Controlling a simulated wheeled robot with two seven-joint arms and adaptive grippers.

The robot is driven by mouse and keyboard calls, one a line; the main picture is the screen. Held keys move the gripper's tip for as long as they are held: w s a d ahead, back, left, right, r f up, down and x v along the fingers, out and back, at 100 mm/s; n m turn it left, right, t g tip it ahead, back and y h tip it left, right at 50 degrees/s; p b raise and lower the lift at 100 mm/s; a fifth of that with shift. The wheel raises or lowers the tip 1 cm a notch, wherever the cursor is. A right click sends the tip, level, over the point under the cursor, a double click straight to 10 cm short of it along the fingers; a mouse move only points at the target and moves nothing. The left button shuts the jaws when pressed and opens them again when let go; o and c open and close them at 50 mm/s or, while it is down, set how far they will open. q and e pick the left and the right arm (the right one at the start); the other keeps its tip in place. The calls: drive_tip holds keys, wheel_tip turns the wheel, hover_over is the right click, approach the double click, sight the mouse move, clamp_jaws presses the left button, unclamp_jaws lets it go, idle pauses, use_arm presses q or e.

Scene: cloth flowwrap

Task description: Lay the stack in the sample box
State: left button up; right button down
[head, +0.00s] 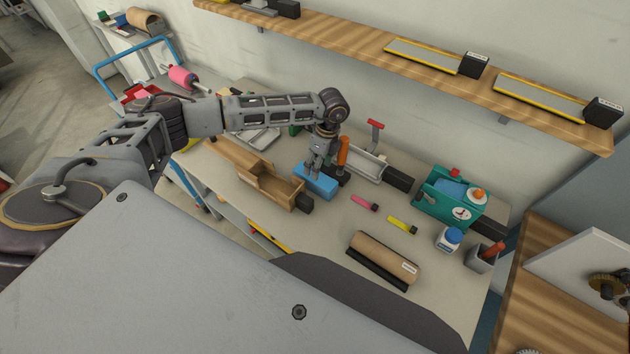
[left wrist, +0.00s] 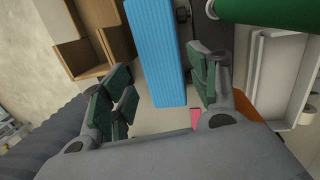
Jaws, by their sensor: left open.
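The blue stack (head: 315,181), a long block with a ribbed surface, lies on the table beside an open wooden box (head: 262,170). The sample box is not labelled in view; this wooden box may be it. My left gripper (head: 316,168) points down at the stack, close above it. In the left wrist view the stack (left wrist: 157,50) shows between the spread fingers of my left gripper (left wrist: 163,88). The fingers are open, with a gap visible on the left side. Whether they touch the stack cannot be told. The wooden box (left wrist: 85,45) lies to the left there. My right gripper is not visible.
An orange-handled tool (head: 343,150) stands close behind the gripper. A metal tray (head: 365,163), pink marker (head: 363,202), yellow marker (head: 401,225), brown roll (head: 384,257) and teal device (head: 447,196) lie to the right. A wooden shelf (head: 350,35) runs along the wall.

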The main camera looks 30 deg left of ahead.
use_arm(q)
drive_tip(key=shift+f, duration=0.1)
drive_tip(key=shift+s+a+f+p, duration=0.1)
drive_tip(key=shift+f+p, duration=0.2)
drive_tip(key=shift+f, duration=0.25)
drive_tip(key=shift+s+a+f+p, duration=0.1)
drive_tip(key=shift+f+p, duration=0.15)
drive_tip(key=shift+f, duration=0.75)
drive_tip(key=shift+s+a+f+p, duration=0.1)
drive_tip(key=shift+f+p, duration=0.1)
drive_tip(key=shift+f, duration=0.75)
drive_tip(key=shift+c, duration=0.2)
drive_tip(key=c, duration=0.8)
drive_tip(key=shift+r, duration=0.15)
drive_tip(key=shift+r+b, duration=0.85)
drive_tip(key=shift+r, duration=4.05)
